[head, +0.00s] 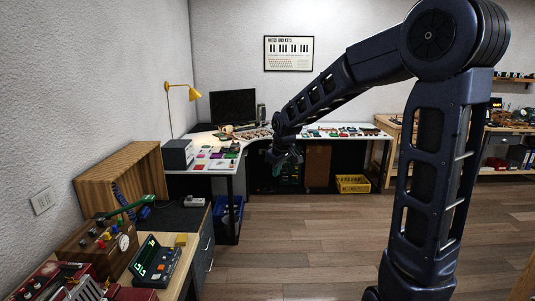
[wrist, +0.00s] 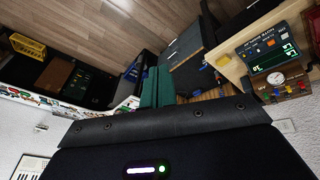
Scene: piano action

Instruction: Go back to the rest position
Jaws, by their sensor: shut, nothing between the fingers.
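My gripper (head: 286,162) is at the end of my raised dark blue arm, near the middle of the head view. In that picture it hangs in front of the open space under the back workbench (head: 352,127). Its green fingers (wrist: 157,86) show side by side in the wrist view, shut with nothing between them. The wrist view is turned, with floor at the top and wall at the bottom.
A side bench at left holds a wooden slatted box (head: 122,176), a device with a green display (head: 152,262) and a wooden gauge box (head: 95,243). A yellow crate (head: 353,184) stands under the back bench. The wooden floor (head: 290,240) is clear.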

